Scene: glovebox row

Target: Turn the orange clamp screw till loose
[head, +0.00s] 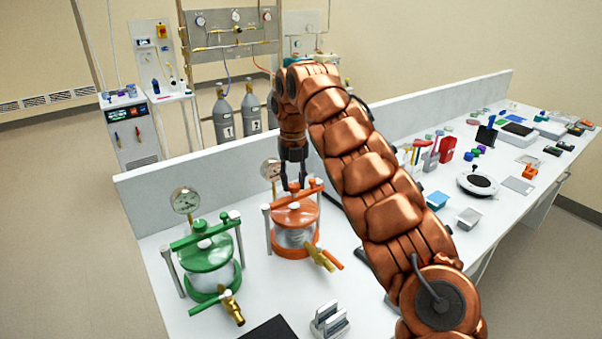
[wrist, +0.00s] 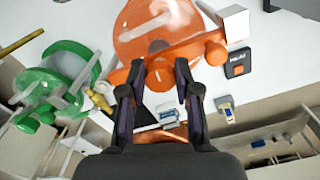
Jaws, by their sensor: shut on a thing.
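The orange vessel (head: 291,216) stands upright on the white bench, with an orange clamp bar across its lid. The orange clamp screw (wrist: 159,76) sits on that bar between my fingertips in the wrist view. My gripper (head: 293,184) comes down from above onto the screw in the head view; it also shows in the wrist view (wrist: 160,68). Its fingers are shut on the screw, one on each side. In the head view the fingers hide most of the screw. Whether the screw is tight or loose cannot be told.
A green vessel (head: 208,254) with its own clamp stands to the left, close by. A pressure gauge (head: 271,169) rises just behind the orange vessel. A brass valve (head: 319,256) sticks out at its front. Several small items lie along the bench to the right.

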